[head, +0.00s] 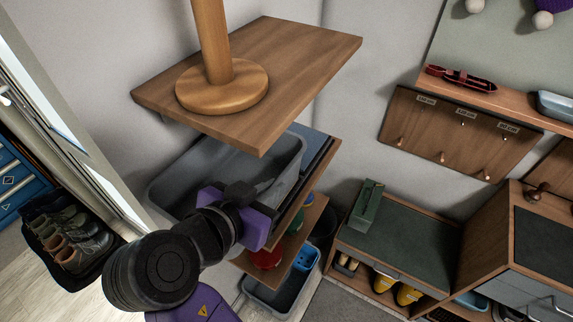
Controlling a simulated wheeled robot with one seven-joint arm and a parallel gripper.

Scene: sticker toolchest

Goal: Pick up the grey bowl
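A large grey basin-like bowl (172,187) sits on a shelf below the upper wooden shelf, which hides part of its back. My gripper (241,192) is at the bowl's front side, over its near right part in the picture. My purple and black wrist hides the bowl's near wall. The fingertips are dark and small against the bowl, so I cannot tell whether they touch it or how far apart they are.
The upper wooden shelf (300,62) with a round wooden stand (222,88) overhangs the bowl. Below are a red pot (266,259) and another grey tub (268,299). A green box (366,205) stands on the right cabinet (410,240). Shoes (75,240) lie at left.

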